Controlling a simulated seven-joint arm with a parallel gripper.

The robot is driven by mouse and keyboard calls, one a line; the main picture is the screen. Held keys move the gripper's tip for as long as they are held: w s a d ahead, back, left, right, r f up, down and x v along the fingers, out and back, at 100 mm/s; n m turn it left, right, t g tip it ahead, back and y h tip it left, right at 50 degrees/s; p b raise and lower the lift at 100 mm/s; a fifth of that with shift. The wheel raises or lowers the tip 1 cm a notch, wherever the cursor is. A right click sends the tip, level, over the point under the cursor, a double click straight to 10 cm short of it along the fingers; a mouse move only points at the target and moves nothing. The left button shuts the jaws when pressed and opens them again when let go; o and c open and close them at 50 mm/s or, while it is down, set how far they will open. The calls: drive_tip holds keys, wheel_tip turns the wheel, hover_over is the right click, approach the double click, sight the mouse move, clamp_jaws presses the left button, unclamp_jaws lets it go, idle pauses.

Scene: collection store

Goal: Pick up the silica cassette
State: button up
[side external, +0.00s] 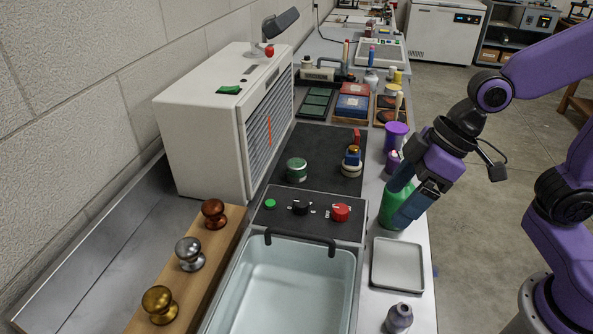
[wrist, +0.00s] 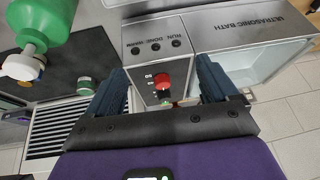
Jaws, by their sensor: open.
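My gripper (side external: 403,202) is open in the side external view, beside and partly in front of a green bottle (side external: 388,212). In the wrist view my gripper (wrist: 163,82) has its two blue fingers wide apart with nothing held. A red knob on the control panel shows between them, beyond the tips. I cannot tell for certain which thing is the silica cassette. Flat box-like things stand at the back: a blue box (side external: 351,106), a red box (side external: 355,88) and dark green flat pieces (side external: 316,99). My gripper is well short of them.
The ultrasonic bath (wrist: 248,18) has an open basin (side external: 280,290) and a control panel (side external: 325,212). A white cabinet (side external: 205,130), purple cup (side external: 396,135) and empty tray (side external: 398,265) are nearby.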

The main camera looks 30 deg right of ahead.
sight(297, 163)
drive_tip(key=shift+m+t+y, duration=0.4)
drive_tip(key=shift+m+t, duration=0.4)
drive_tip(key=shift+t, duration=0.1)
drive_tip(key=w, duration=0.2)
drive_tip(key=w+a, duration=0.1)
drive_tip(key=w, duration=0.1)
drive_tip(key=w+a, duration=0.1)
drive_tip(key=w, duration=0.1)
drive_tip(key=shift+a+f, duration=0.1)
drive_tip(key=shift+a, duration=0.05)
drive_tip(key=w+d+r+m+t+h, duration=0.1)
drive_tip(key=w+d+m+t, duration=0.2)
drive_tip(key=w, duration=0.5)
drive_tip(key=w+d+r+m+t+h, duration=0.1)
drive_tip(key=w+d+m+t+h, duration=0.15)
drive_tip(key=w+t, duration=0.45)
drive_tip(key=shift+m+g+y, duration=0.25)
drive_tip(key=shift+g+y, duration=0.1)
drive_tip(key=shift+g, duration=0.45)
drive_tip(key=f, duration=0.4)
drive_tip(key=w+f, duration=0.1)
drive_tip(key=f, duration=0.2)
drive_tip(key=w+a+f, duration=0.1)
drive_tip(key=f, duration=0.3)
drive_tip(key=shift+f, duration=0.35)
drive_tip(key=shift+x, duration=6)
drive_tip(key=c, duration=1.1)
